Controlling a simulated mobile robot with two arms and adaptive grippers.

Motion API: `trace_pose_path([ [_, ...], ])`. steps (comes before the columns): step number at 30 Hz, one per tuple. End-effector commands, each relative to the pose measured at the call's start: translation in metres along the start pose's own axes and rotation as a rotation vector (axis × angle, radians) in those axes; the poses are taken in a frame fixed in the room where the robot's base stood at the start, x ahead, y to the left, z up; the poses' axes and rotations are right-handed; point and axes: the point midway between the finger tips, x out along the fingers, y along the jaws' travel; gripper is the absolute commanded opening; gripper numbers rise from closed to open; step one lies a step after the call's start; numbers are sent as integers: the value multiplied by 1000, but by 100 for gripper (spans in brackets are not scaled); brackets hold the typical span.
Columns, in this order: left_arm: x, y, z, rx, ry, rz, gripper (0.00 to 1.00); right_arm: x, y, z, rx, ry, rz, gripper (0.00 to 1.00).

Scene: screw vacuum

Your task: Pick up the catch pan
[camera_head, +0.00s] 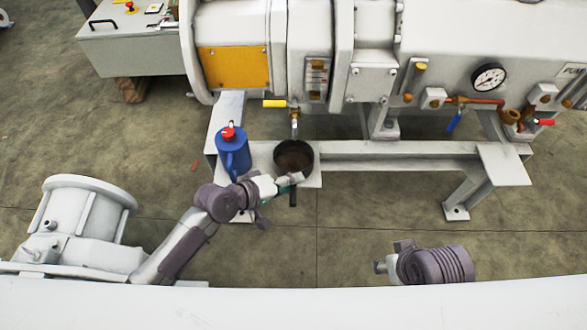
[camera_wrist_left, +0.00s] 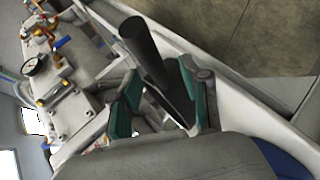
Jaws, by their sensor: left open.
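The catch pan (camera_head: 293,155) is a dark round pan on the pale frame below the machine's drain valve, with its handle (camera_head: 293,198) pointing toward me. My left gripper (camera_head: 290,180) is at the near side of the pan, by the handle. In the left wrist view the dark handle (camera_wrist_left: 143,45) runs between the teal-padded fingers of my left gripper (camera_wrist_left: 160,97), which are open around it. The pan's bowl cannot be made out there. My right gripper (camera_head: 381,266) is low at the right, apart from the frame; its finger opening is unclear.
A blue can with a red cap (camera_head: 232,150) stands left of the pan. A yellow-handled valve (camera_head: 276,103) is above the pan. A frame leg (camera_head: 462,190) is at the right. The floor (camera_head: 350,210) between is clear.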

Motion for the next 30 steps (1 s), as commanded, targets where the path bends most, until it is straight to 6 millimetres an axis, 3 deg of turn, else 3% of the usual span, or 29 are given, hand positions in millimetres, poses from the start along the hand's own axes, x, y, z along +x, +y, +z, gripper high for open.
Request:
trace_pose_path([
  [3, 12, 0, 0, 0, 0, 1, 47, -2, 0, 2, 0, 1, 1, 49],
  [11, 14, 0, 0, 1, 0, 0, 47, -4, 0, 2, 0, 1, 1, 49],
  [19, 14, 0, 0, 0, 0, 0, 2, -3, 0, 2, 0, 0, 1, 49],
  [30, 13, 1, -1, 1, 2, 1, 0, -3, 0, 2, 0, 0, 1, 49],
])
